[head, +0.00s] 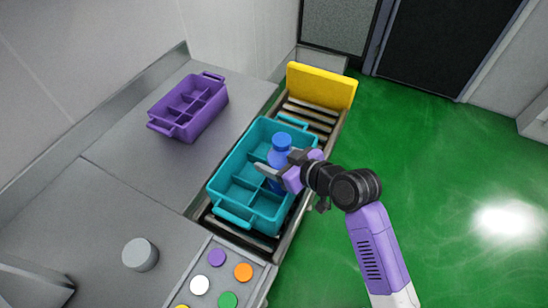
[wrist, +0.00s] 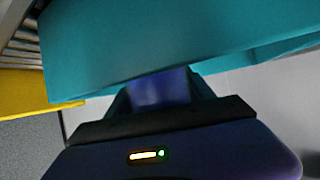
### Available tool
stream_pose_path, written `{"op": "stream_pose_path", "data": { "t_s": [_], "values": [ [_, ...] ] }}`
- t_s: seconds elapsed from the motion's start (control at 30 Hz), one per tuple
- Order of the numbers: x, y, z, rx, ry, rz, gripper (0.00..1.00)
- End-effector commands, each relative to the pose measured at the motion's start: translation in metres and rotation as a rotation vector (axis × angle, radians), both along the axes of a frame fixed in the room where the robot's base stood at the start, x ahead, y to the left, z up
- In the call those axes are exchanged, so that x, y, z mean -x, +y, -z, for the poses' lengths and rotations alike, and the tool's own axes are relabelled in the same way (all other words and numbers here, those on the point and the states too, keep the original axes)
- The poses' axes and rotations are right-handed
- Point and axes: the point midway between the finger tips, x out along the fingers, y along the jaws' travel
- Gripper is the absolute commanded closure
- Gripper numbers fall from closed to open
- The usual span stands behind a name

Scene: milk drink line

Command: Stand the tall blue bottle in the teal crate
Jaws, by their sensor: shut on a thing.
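The tall blue bottle (head: 281,152) stands upright at the teal crate (head: 231,213), over or in a compartment on its right side. Its lower part is hidden by my gripper and the crate, so I cannot tell whether its base touches the crate floor. My gripper (head: 270,175) comes in from the right and is shut on the bottle's body. In the wrist view, a blue patch of the bottle (wrist: 160,90) shows between the fingers. The teal crate's wall (wrist: 150,40) fills the upper part of that view.
The teal crate rests on a roller conveyor (head: 309,115) with a yellow end plate (head: 321,85). A purple crate (head: 188,107) sits on the grey counter to the left. A grey cylinder (head: 140,254) and a button panel (head: 222,273) are nearer. Green floor lies right.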

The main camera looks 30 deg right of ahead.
Motion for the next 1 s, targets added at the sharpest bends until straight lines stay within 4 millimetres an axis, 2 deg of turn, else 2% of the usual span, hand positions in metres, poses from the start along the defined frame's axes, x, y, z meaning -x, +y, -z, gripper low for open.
{"op": "stream_pose_path", "data": {
  "t_s": [0.17, 0.2, 0.27, 0.67, 0.83, 1.0],
  "values": [
    [-0.001, 0.000, 0.002, 0.000, -0.004, 0.000, 1.00],
    [0.000, 0.000, 0.002, 0.000, 0.000, 0.000, 0.31],
    [0.000, 0.000, 0.002, 0.000, 0.000, 0.000, 0.19],
    [0.000, 0.000, -0.002, 0.000, -0.001, 0.000, 0.17],
    [0.019, -0.007, -0.010, 0.001, -0.002, 0.001, 0.17],
    [0.049, -0.016, -0.027, 0.003, -0.002, 0.002, 0.17]
  ]
}}
